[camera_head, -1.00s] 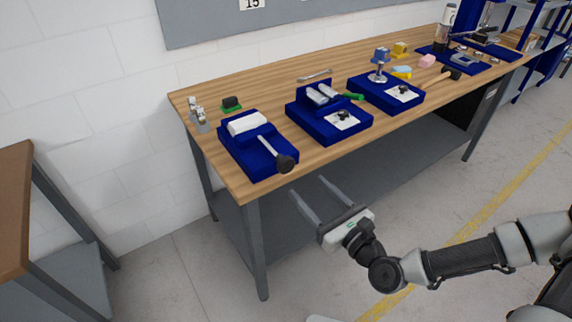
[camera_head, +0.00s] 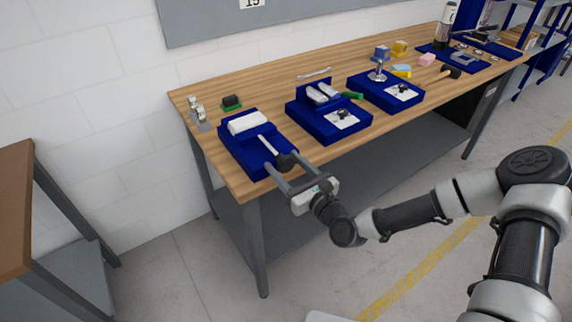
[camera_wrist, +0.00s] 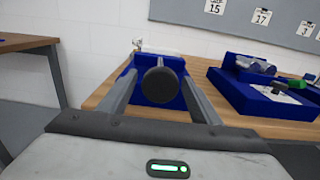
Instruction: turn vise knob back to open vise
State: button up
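The vise is a blue block (camera_head: 232,151) at the left front corner of the workbench, with a white piece (camera_head: 247,122) on top. A grey rod runs from it toward the bench front and ends in a dark round knob (camera_head: 285,161). My gripper (camera_head: 282,170) is at the knob, its two fingers apart. In the wrist view the knob (camera_wrist: 160,85) sits between the open fingers, one on each side, and gaps show beside it. The knob hides part of the vise (camera_wrist: 128,72) behind it.
A second blue fixture (camera_head: 318,128) stands right of the vise, with a third blue fixture (camera_head: 408,99) beyond it. Small silver parts (camera_head: 198,119) stand at the bench's left edge. A brown-topped table (camera_head: 15,205) is at the far left.

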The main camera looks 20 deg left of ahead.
jog(key=c, duration=0.9)
jog(key=shift+f+n+b, duration=0.1)
jog(key=shift+n+b, duration=0.2)
